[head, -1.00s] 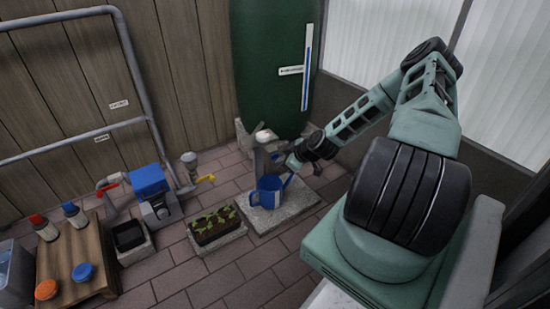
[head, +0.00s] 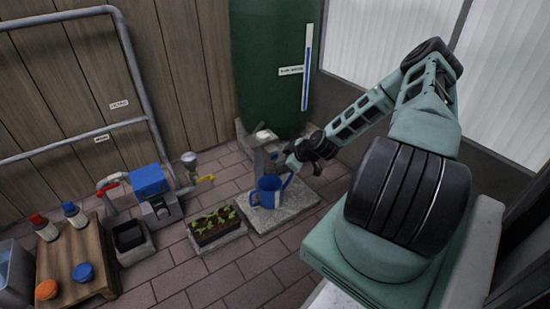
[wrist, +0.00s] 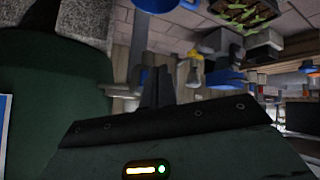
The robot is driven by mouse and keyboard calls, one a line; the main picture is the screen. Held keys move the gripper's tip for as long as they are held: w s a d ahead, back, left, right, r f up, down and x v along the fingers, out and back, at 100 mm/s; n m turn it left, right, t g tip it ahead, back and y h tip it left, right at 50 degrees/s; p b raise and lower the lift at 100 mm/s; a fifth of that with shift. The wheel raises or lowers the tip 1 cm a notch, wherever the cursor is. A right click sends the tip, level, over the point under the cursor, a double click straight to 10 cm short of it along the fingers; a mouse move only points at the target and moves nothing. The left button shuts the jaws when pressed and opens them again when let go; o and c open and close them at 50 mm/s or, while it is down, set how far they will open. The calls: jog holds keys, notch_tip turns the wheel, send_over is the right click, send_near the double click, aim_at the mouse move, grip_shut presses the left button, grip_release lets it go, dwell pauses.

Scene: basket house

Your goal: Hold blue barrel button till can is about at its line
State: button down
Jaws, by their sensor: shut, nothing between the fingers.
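The blue can (head: 268,196) stands upright on a pale stone slab at the foot of the dark green barrel (head: 262,60). It also shows partly at the top of the wrist view (wrist: 157,4). A grey post with a pale top (head: 264,136) stands behind the can, by the barrel; I cannot tell whether this is the button. My gripper (head: 290,163) is just above and to the right of the can, beside the post. In the wrist view its fingers (wrist: 158,88) are together with nothing between them. The can's line and water level cannot be made out.
A gauge strip (head: 307,65) with a small label runs down the barrel. A planter (head: 215,226) sits left of the can, then a black tub (head: 129,236) and a blue-topped pump (head: 150,182). A wooden table (head: 75,262) with bottles is at left. Paving in front is clear.

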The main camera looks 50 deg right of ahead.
jog(key=shift+w, duration=0.1)
jog(key=shift+w+d, duration=0.15)
jog(key=shift+w, duration=0.2)
jog(key=shift+w+d, duration=0.1)
jog(key=shift+w, duration=0.3)
dwell(7.2)
